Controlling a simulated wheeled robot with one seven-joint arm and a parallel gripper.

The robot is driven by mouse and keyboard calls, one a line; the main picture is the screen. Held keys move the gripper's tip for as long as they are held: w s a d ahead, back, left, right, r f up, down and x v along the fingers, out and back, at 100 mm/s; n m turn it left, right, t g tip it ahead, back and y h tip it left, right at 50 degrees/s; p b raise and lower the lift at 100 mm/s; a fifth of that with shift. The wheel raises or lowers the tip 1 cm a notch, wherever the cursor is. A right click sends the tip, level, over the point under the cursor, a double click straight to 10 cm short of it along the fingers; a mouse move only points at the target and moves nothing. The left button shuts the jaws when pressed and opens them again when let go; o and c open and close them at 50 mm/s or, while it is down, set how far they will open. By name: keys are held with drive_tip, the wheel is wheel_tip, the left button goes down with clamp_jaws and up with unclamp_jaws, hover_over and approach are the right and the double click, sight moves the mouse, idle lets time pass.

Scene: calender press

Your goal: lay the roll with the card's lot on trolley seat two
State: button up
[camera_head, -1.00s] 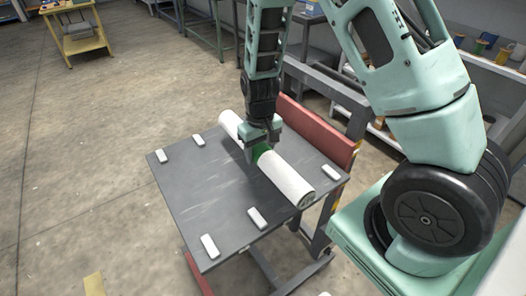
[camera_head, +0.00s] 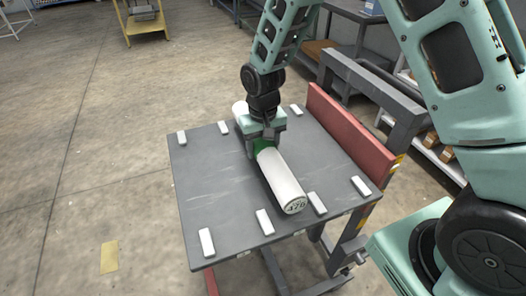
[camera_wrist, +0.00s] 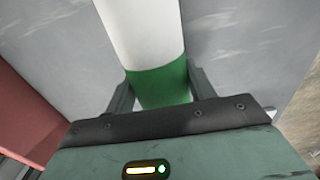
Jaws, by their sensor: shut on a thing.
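The roll (camera_head: 281,180) is a white cylinder with a green band around its middle. Its near end face carries dark printed digits that look like 478, small and not certain. My gripper (camera_head: 264,138) is shut on the roll at the green band, and the wrist view shows a finger on each side of that band (camera_wrist: 162,86). The grey trolley deck (camera_head: 215,185) lies beneath. In the picture, the roll's near end is between the two middle white blocks (camera_head: 264,222) (camera_head: 317,203) of the front row. I cannot tell whether the roll touches the deck.
More white blocks stand along the deck's front and back edges, including one at front left (camera_head: 207,242). A red board (camera_head: 350,135) and grey frame rise at the deck's right side. A yellow stand (camera_head: 143,22) is far back. The floor left of the trolley is mostly clear.

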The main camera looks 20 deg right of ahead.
drive_tip(key=shift+f, duration=1.15)
drive_tip(key=o, duration=1.3)
drive_tip(key=shift+f, duration=0.15)
drive_tip(key=shift+c, duration=0.2)
wheel_tip(320, 180, up, 12)
drive_tip(key=shift+r+b, duration=0.1)
drive_tip(key=shift+b, duration=0.7)
drive_tip(key=s+a+r+n, duration=0.2)
drive_tip(key=s+a+n, duration=0.1)
drive_tip(key=s, duration=1)
drive_tip(key=s+a+r+n, duration=0.3)
drive_tip(key=s+n, duration=0.1)
drive_tip(key=s, duration=0.9)
drive_tip(key=shift+s+a+n+y, duration=0.15)
drive_tip(key=shift+s+n+y, duration=0.15)
drive_tip(key=shift+s+n, duration=0.1)
